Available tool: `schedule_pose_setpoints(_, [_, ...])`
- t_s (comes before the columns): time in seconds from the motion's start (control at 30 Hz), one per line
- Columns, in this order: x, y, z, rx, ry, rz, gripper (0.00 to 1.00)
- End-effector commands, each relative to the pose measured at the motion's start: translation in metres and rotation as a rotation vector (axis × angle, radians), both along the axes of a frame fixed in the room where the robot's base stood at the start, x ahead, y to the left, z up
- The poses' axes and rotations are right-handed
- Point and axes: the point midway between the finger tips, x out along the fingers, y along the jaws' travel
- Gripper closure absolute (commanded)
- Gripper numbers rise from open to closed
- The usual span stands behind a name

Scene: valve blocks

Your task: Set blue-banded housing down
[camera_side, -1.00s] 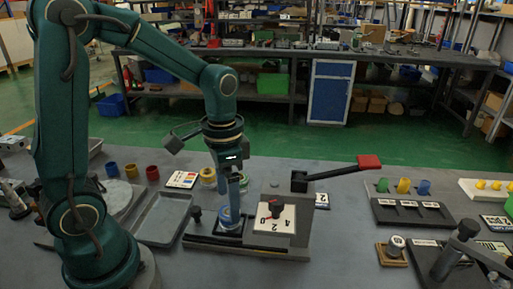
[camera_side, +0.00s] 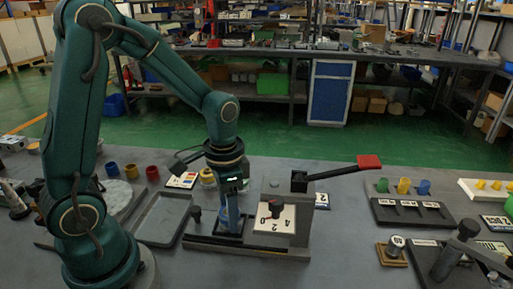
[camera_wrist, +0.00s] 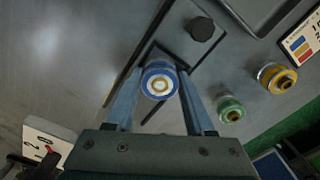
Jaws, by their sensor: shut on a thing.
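The blue-banded housing (camera_wrist: 160,80) shows in the wrist view as a blue ring with a pale face, held between my two fingertips. My gripper (camera_side: 230,222) is shut on it, low over the dark fixture plate (camera_side: 265,250) in the side view. The fingers largely hide the housing there, and I cannot tell whether its underside touches the plate. A black knob (camera_side: 196,214) stands on the plate left of my gripper.
A red-handled lever (camera_side: 368,162) reaches right behind the numbered plate. A yellow-banded housing (camera_wrist: 276,77) and a green-banded housing (camera_wrist: 230,108) stand close to my gripper. An empty grey tray (camera_side: 163,220) lies left. A dark rack (camera_side: 410,207) with coloured pieces stands right.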

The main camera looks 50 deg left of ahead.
Motion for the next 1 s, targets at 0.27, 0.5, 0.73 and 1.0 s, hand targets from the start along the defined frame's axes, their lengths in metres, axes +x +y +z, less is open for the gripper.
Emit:
schedule_pose_setpoints(0.27, [0.001,0.000,0.003,0.000,-0.003,0.000,1.00])
schedule_pose_setpoints(0.5, [0.001,0.000,0.024,0.001,-0.008,0.000,1.00])
schedule_pose_setpoints(0.73, [-0.009,0.019,0.053,0.002,-0.006,0.010,1.00])
schedule_pose_setpoints(1.0, [-0.032,0.062,0.083,0.003,-0.006,0.011,1.00])
